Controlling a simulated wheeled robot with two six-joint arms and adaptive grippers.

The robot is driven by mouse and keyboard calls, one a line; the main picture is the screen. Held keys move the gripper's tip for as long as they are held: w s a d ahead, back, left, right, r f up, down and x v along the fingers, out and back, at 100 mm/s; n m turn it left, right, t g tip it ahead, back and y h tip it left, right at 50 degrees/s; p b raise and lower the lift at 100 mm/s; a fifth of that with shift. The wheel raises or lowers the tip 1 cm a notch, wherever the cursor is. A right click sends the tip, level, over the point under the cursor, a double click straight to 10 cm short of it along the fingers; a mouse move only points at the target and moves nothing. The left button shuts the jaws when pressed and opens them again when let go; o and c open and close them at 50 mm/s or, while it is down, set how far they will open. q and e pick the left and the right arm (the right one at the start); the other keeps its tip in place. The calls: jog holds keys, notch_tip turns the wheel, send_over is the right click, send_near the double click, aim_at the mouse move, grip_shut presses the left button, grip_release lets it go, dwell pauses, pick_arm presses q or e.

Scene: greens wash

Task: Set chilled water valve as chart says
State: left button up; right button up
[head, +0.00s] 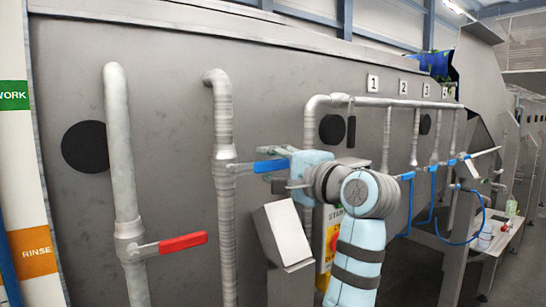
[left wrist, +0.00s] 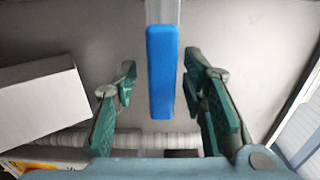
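A blue valve handle (head: 269,166) sticks out to the right from the second grey pipe (head: 223,170) on the metal wall. In the left wrist view the blue handle (left wrist: 161,72) lies lengthwise between the green finger pads. My left gripper (head: 277,172) is open around it, with a gap on both sides. A red handle (head: 183,243) sits on the leftmost pipe (head: 118,150) and points right, slightly upward. My right gripper is out of view. No readable valve chart shows.
A slanted grey box (head: 284,236) stands just below my left gripper; it also shows in the left wrist view (left wrist: 38,100). A yellow panel (head: 328,238) is partly behind my arm. Numbered plates, pipes and more blue handles (head: 406,176) lie to the right. Orange RINSE sign (head: 33,252) at left.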

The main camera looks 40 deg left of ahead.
pick_arm(q)
jog(key=shift+s+d+r, duration=0.1)
jog(key=shift+d, duration=0.15)
jog(key=shift+c, duration=0.8)
grip_shut()
